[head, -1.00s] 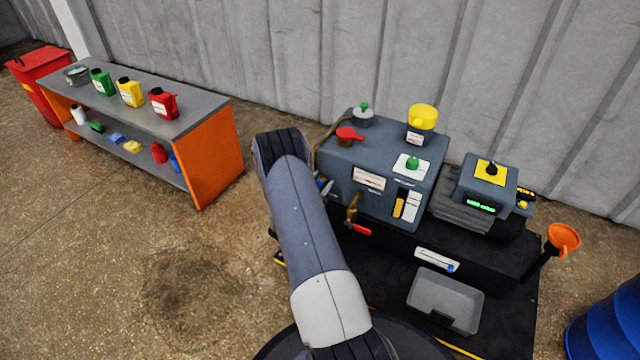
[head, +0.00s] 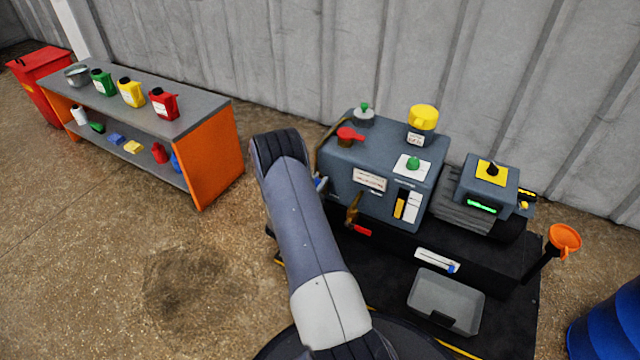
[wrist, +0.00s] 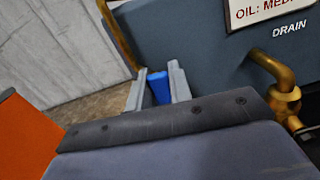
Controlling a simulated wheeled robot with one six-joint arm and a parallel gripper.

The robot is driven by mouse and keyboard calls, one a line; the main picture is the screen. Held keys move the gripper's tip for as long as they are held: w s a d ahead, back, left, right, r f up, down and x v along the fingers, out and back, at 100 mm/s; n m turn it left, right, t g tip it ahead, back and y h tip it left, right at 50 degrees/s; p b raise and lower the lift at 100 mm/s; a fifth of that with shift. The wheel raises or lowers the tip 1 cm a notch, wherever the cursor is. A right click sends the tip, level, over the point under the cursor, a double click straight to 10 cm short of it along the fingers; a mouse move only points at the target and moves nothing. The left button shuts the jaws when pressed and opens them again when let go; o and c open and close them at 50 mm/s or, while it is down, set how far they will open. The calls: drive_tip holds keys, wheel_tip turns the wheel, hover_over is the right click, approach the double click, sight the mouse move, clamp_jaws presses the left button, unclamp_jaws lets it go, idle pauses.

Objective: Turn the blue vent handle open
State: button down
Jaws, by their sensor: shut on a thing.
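The blue vent handle (wrist: 158,87) shows in the wrist view as a small blue piece between the two grey fingers of my gripper (wrist: 157,88). My gripper is shut on it, beside the left side of the grey-blue pump housing (wrist: 215,50). How far the handle is turned cannot be told, since the fingers and wrist hide most of it. In the head view, a small bit of blue (head: 321,184) shows at the housing's left side, just right of my arm. My arm hides most of the gripper there.
A brass drain pipe (wrist: 282,85) with a red-handled valve (head: 361,230) stands to the right of my gripper. A brass-coloured pipe (wrist: 117,35) rises at the left. An orange-sided shelf bench (head: 218,160) stands to the left. A grey tray (head: 444,299) lies in front.

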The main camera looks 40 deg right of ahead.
drive_tip(key=shift+w+a+n, duration=0.1)
drive_tip(key=shift+w+n, duration=0.1)
drive_tip(key=shift+n, duration=0.3)
drive_tip(key=c, duration=1.3)
unclamp_jaws()
drive_tip(key=p+v, duration=0.3)
drive_tip(key=v, duration=0.7)
drive_tip(key=shift+s+a, duration=0.1)
drive_tip(key=shift+a, duration=0.3)
drive_tip(key=shift+d, duration=0.1)
